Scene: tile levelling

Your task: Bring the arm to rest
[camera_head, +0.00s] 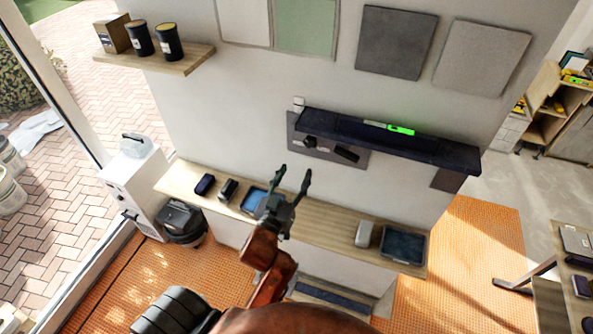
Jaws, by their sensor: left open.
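My left gripper (293,184) is open and empty. Its two dark fingers point up toward the wall, in front of the long wooden counter. It sits below the dark wall shelf (430,152) and apart from it. My brown left arm reaches up to it from the bottom of the view. A level with a bright green part (400,129) lies on the dark shelf. My right gripper does not show.
The wooden counter (320,217) carries small dark items at left, a blue tray (254,199) beside my gripper, and a white device (365,233) and a dark tray (404,245) at right. A wooden shelf (190,62) holds two dark jars at upper left. Orange matting covers the floor.

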